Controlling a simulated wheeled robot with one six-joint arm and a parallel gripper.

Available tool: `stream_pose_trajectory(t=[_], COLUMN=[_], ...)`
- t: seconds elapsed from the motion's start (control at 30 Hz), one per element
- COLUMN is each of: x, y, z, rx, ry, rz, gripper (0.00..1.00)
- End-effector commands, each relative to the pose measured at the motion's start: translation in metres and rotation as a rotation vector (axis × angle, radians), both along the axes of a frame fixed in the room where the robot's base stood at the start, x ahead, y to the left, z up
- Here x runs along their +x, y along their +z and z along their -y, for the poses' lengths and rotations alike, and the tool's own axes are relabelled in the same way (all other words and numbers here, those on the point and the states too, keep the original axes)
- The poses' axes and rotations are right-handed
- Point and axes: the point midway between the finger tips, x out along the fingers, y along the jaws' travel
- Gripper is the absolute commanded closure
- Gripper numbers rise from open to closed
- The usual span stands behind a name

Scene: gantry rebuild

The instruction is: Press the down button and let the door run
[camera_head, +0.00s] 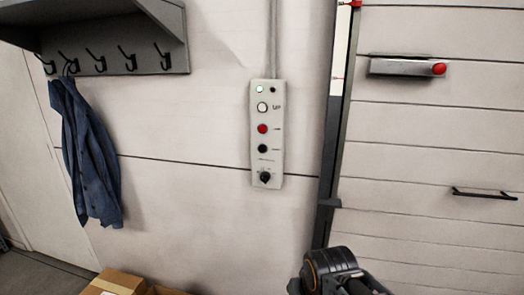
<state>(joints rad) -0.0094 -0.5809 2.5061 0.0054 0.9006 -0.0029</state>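A pale grey control panel (258,165) hangs upright on the wall, left of the door. From top to bottom it has a lit green lamp (259,89) beside a small dark dot, a white button (262,106) marked UP, a red button (262,128), a black button (262,148) and a black knob (265,177). The labels by the red and black buttons are too small to read. The pale panelled door (430,125) fills the right side; its bottom edge is out of view. My dark arm shows at the bottom, below the panel and apart from it. My gripper's fingers do not show.
A dark door track (329,170) runs between panel and door. A bar with a red knob (408,67) and a black handle (485,193) are on the door. A coat rack (115,30) with a blue jacket (90,150) is left; cardboard boxes (115,283) stand below. The wall around the panel is clear.

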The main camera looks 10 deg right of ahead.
Motion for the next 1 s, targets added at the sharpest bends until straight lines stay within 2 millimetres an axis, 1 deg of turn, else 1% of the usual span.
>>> stream_pose_trajectory(t=[0.13, 0.67, 1.0], x=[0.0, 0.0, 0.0], y=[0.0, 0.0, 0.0], z=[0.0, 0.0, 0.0], rx=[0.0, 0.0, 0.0], ry=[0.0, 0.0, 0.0], rz=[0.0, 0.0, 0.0], gripper=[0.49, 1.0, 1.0])
